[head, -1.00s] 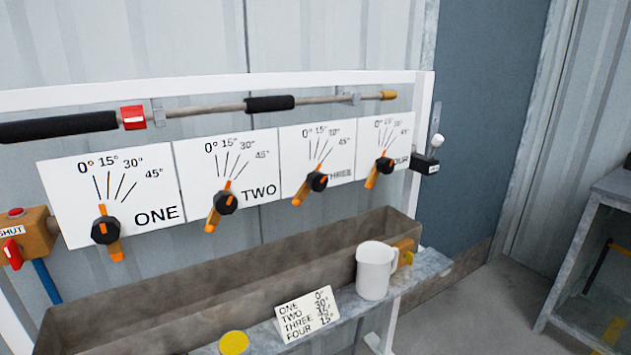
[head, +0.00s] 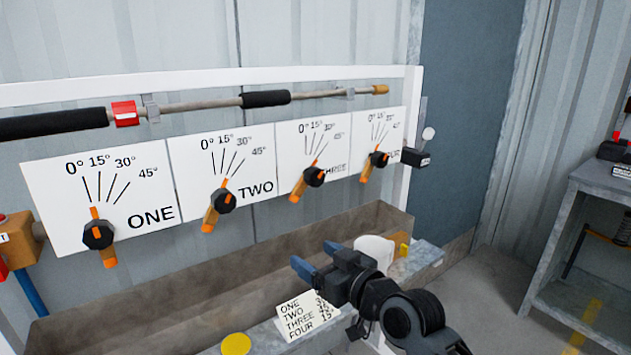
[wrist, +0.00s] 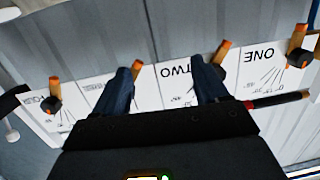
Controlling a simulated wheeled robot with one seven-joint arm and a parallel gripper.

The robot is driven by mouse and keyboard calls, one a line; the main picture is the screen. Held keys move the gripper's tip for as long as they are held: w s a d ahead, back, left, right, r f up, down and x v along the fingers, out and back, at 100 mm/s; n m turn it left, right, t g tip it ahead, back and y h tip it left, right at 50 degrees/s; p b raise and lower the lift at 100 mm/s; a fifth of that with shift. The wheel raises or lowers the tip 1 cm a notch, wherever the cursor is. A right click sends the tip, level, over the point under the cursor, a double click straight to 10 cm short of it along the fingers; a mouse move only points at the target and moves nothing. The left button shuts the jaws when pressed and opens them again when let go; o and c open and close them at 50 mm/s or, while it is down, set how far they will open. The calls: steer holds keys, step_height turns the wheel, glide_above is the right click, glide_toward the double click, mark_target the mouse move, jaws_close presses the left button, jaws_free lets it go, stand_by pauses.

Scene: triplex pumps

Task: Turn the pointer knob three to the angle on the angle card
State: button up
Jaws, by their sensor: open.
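Pointer knob three (head: 314,176) is black with an orange pointer bar on the white plate marked THREE (head: 338,160). Its bar slants from lower left to upper right, toward the scale lines; the exact mark is too small to tell. The knob's orange end shows in the wrist view (wrist: 137,68), partly behind a finger.
Knobs one (head: 98,235), two (head: 222,201) and four (head: 378,160) sit on neighbouring plates. A trough (head: 180,284) runs beneath them. A white mug (head: 376,247) stands on the ledge, partly behind my gripper. A bar with black grips (head: 266,100) crosses above the plates.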

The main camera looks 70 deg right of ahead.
steer(key=h, duration=0.2)
glide_toward(318, 177)
steer(key=x, duration=0.3)
steer(key=shift+m+t, duration=0.3)
steer(key=shift+m, duration=0.1)
steer(key=shift+p+x, duration=0.45)
steer(key=shift+x, duration=3.45)
steer(key=shift+f, duration=0.15)
steer(key=shift+c, duration=0.5)
